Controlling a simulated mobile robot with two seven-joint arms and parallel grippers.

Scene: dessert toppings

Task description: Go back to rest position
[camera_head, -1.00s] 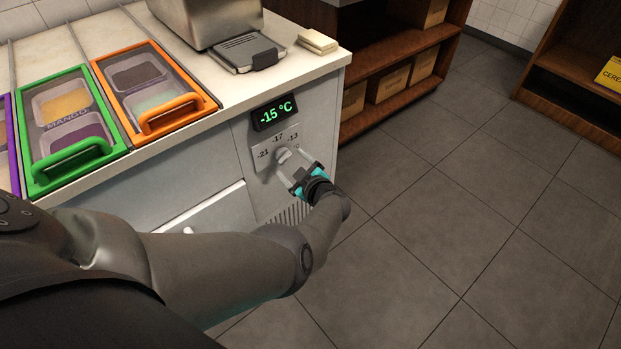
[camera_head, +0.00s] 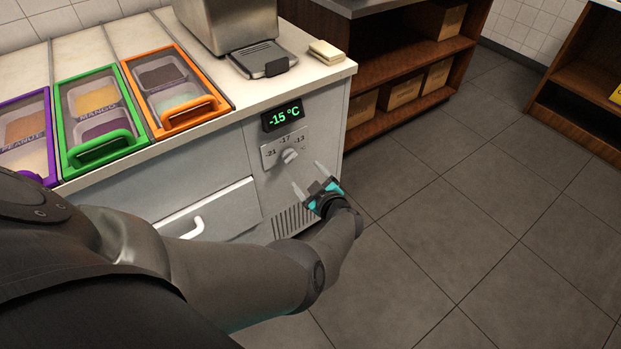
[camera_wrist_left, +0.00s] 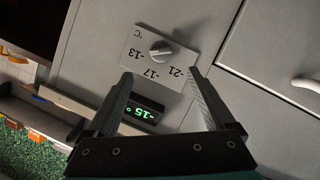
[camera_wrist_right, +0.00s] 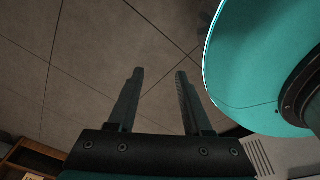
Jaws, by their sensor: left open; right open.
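My left gripper (camera_head: 310,189) is open and empty, in front of the freezer counter's side panel, below and apart from the temperature knob (camera_head: 290,155). In the left wrist view its two fingers (camera_wrist_left: 160,90) are spread, with the knob (camera_wrist_left: 161,51) and its -21, -17, -13 dial plate (camera_wrist_left: 128,50) beyond them. The display (camera_head: 283,116) reads -15 °C. My right gripper (camera_wrist_right: 159,75) shows only in the right wrist view, open and empty over the tiled floor.
The counter holds purple, green (camera_head: 100,150) and orange (camera_head: 190,118) lidded topping bins and a metal machine (camera_head: 228,22). A drawer with a white handle (camera_head: 196,228) sits below. A wooden shelf with boxes (camera_head: 404,92) stands behind. The grey floor (camera_head: 450,230) at the right is clear.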

